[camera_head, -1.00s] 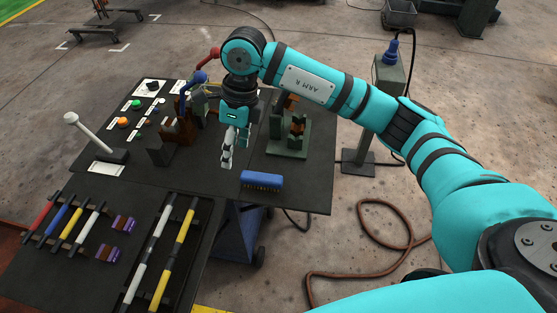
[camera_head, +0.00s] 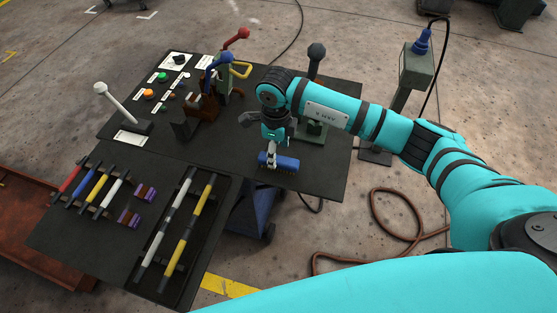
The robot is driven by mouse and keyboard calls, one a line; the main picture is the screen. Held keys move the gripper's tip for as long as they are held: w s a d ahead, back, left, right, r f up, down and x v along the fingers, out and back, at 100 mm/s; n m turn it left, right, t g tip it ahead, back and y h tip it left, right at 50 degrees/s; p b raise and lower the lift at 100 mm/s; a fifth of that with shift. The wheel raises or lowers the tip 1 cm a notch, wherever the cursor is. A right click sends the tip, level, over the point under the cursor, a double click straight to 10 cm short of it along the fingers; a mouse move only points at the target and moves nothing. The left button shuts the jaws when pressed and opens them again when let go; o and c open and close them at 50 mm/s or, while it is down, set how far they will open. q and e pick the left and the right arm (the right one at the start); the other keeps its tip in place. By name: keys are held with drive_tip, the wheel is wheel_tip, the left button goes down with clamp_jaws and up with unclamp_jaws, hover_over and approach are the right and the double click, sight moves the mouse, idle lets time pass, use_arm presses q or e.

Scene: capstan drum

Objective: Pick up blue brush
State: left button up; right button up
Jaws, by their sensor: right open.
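The blue brush (camera_head: 287,165) lies on the dark table (camera_head: 318,182) near its right front edge, with dark bristles along its front side. My right gripper (camera_head: 271,163) points down at the left half of the brush, with its fingers at the brush's body. It is open. The fingers hide a part of the brush, and I cannot tell whether they touch it. My left gripper is not in view.
A green stand with a dark knobbed lever (camera_head: 316,52) stands just behind my right gripper. Red and blue levers (camera_head: 218,62) rise to the left. A rack with long white and yellow bars (camera_head: 190,227) lies at the front left. Beyond the table's right edge is floor with a cable.

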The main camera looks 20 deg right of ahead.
sight(279, 159)
drive_tip(key=f, duration=0.1)
drive_tip(key=f+p, duration=0.1)
drive_tip(key=f, duration=0.1)
drive_tip(key=f+p, duration=0.1)
drive_tip(key=shift+s+d+f, duration=0.2)
drive_tip(key=shift+d+f, duration=0.05)
drive_tip(key=shift+d, duration=0.05)
drive_tip(key=shift+f, duration=0.3)
drive_tip(key=shift+c, duration=0.4)
clamp_jaws()
